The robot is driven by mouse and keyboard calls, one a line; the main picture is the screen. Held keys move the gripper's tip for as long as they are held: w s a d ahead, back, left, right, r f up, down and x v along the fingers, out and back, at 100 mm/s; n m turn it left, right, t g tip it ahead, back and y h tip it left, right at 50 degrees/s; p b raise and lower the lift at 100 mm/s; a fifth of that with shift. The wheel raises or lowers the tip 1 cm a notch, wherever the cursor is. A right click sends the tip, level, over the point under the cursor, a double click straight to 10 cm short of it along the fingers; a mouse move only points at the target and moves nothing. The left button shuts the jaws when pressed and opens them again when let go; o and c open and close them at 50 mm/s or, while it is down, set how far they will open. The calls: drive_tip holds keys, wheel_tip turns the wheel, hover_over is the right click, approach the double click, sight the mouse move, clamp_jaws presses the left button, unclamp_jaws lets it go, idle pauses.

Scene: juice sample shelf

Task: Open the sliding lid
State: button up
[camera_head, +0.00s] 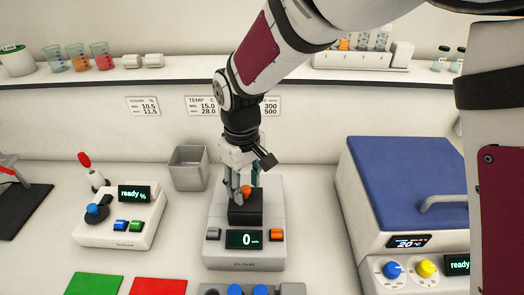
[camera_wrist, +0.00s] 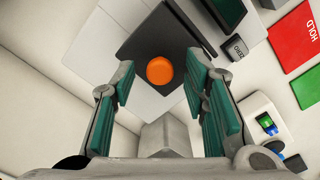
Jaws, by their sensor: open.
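A black lid (camera_head: 245,212) with a round orange knob (camera_head: 246,191) sits on top of the white meter (camera_head: 273,209) in the middle of the counter. In the wrist view the black lid (camera_wrist: 150,40) and the orange knob (camera_wrist: 160,71) are seen from above. My gripper (camera_head: 239,192) points down over the lid and is open. In the wrist view the knob lies between the green-padded fingers of my gripper (camera_wrist: 160,82), with a gap on each side. I cannot tell how far the fingertips reach down beside the knob. The fingers partly hide the lid and knob in the head view.
A blue-lidded box (camera_head: 405,180) with dials stands to the right of the meter. A grey open bin (camera_head: 189,168) stands behind left. A white device with a blue-tipped stick (camera_head: 119,216) is at the left. Green (camera_head: 93,284) and red mats (camera_head: 158,286) lie in front.

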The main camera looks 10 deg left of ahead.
clamp_jaws()
drive_tip(key=shift+w, duration=0.1)
drive_tip(key=w+b, duration=0.1)
drive_tip(key=w, duration=0.1)
drive_tip(key=w+a+b, duration=0.1)
drive_tip(key=w, duration=0.1)
drive_tip(key=w+a+b, duration=0.1)
drive_tip(key=w, duration=0.2)
drive_tip(key=shift+w+f+b, duration=0.1)
drive_tip(key=shift+b, duration=0.2)
unclamp_jaws()
drive_tip(key=shift+d, duration=0.1)
